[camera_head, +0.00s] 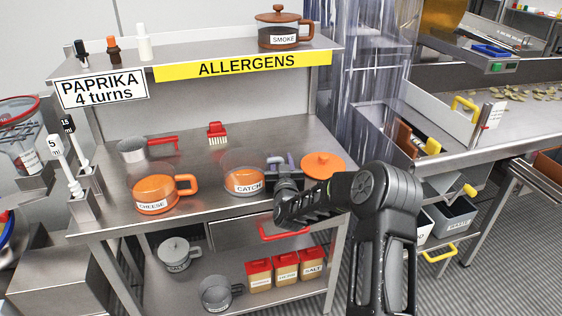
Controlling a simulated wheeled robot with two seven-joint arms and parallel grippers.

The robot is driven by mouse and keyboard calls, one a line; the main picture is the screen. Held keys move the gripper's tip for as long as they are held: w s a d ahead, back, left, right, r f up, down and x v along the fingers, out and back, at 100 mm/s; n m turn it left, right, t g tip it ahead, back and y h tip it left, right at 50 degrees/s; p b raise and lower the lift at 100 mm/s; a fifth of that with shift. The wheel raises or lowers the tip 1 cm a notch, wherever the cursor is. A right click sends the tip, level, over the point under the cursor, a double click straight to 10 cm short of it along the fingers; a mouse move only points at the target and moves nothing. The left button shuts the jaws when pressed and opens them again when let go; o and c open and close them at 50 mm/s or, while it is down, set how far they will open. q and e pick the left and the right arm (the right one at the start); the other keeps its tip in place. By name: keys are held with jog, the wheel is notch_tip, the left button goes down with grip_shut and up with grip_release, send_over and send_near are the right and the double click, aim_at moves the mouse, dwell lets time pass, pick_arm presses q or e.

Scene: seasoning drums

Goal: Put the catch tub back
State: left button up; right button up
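The catch tub (244,183) is a clear round tub with an orange lower part and a white label reading CATCH. It stands upright on the steel worktop (205,214), near the front edge. My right gripper (281,168) is at its right side, at worktop height. Its fingers and wrist cover that side of the tub, so any handle there is hidden. I cannot tell whether the fingers are shut on it. My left gripper is not in view.
An orange CHEESE pot (155,195) stands left of the tub. An orange lid (323,165) lies to its right, behind my arm. The shelf above holds a SMOKE pot (283,28).

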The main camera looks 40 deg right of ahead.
jog(key=shift+r+p, duration=0.2)
jog(key=shift+p, duration=0.1)
jog(key=shift+s+a+f, duration=0.1)
jog(key=shift+s+a, duration=0.1)
jog(key=shift+s, duration=0.05)
jog(key=b+v, duration=0.2)
jog(key=v, duration=0.9)
jog(key=shift+s+a, duration=0.1)
jog(key=shift+s, duration=0.1)
